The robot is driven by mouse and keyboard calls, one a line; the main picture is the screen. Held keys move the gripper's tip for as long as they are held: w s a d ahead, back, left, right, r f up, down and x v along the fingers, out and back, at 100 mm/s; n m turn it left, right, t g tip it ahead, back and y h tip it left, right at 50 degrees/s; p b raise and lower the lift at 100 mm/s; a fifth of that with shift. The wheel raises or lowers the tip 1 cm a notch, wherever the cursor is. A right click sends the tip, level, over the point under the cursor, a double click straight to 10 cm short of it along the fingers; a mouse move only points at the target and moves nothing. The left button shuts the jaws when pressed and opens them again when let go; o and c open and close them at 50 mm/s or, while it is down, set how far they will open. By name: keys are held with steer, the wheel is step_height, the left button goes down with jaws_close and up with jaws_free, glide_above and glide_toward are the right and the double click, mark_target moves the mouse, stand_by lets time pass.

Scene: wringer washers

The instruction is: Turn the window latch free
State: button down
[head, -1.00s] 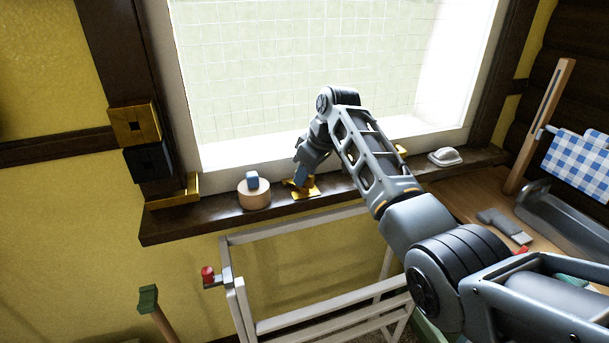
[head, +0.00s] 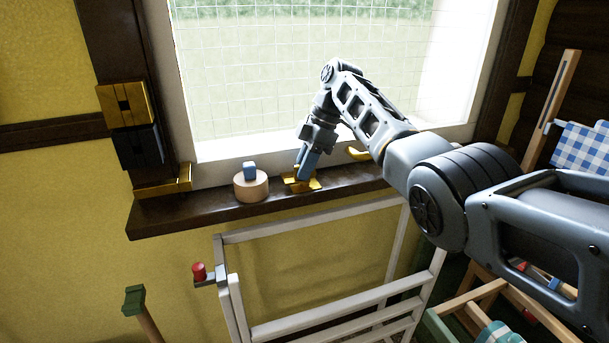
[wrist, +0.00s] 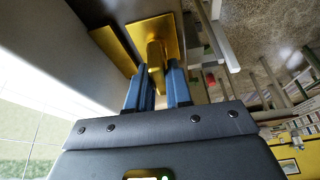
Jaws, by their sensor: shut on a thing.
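The brass window latch (head: 300,184) sits on the dark window sill below the white frame. In the wrist view its square plate (wrist: 150,30) and upright lever (wrist: 156,66) show clearly. My gripper (head: 302,172) comes down on the latch from above. In the wrist view its two blue fingers (wrist: 159,72) stand on either side of the lever and are shut on it. The fingers hide part of the latch in the head view.
Left of the latch, a round wooden block (head: 250,186) bears a blue cube (head: 249,170). A yellow curved thing (head: 358,154) lies to the right behind my arm. A white rack (head: 330,316) with a red knob (head: 199,271) stands below the sill.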

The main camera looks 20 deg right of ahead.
steer(key=shift+n+b, duration=0.45)
steer(key=shift+n, duration=0.15)
steer(key=c, duration=1.1)
jaws_free()
steer(key=shift+g, duration=0.3)
steer(key=shift+b+v, duration=0.6)
steer(key=shift+v, duration=3.3)
